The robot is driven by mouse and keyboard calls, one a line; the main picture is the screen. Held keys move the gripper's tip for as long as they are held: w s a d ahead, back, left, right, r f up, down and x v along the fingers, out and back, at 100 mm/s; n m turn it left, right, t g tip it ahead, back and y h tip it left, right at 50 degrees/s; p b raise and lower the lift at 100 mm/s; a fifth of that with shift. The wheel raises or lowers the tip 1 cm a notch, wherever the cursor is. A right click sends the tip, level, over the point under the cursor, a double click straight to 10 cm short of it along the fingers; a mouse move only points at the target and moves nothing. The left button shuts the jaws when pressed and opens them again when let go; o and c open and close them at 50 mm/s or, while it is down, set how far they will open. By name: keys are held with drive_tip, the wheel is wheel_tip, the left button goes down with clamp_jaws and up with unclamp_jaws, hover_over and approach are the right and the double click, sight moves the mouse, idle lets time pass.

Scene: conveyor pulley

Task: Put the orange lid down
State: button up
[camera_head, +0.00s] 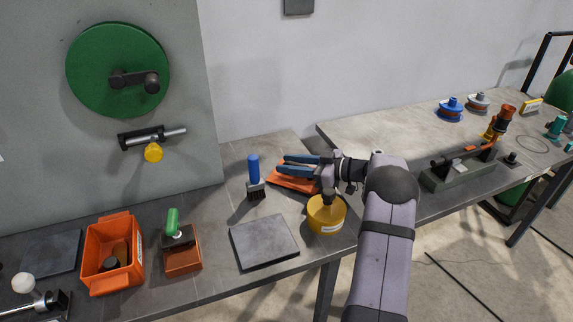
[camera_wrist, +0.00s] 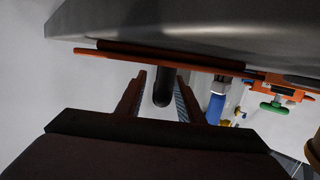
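The orange lid (camera_head: 293,183) lies flat at the table surface, below and partly hidden by my gripper (camera_head: 283,164). In the wrist view, the lid (camera_wrist: 150,58) shows as a thin orange plate along the grey tabletop, touching or very close to it. Its dark handle (camera_wrist: 163,88) stands between the fingertips of my gripper (camera_wrist: 160,82). The two fingers are apart, with a narrow gap visible between the left finger and the handle. The open orange bin (camera_head: 134,271) stands on the table at the left, with dark items inside.
A blue-handled brush (camera_head: 254,175) stands just left of the lid. A yellow tin (camera_head: 326,214) is near it at the front. A grey plate (camera_head: 264,243), a green-handled tool (camera_head: 173,226) and an orange-brown block (camera_head: 183,261) lie farther left. The wall is behind.

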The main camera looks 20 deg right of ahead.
drive_tip(key=v, duration=1)
drive_tip(key=shift+s+d, duration=0.3)
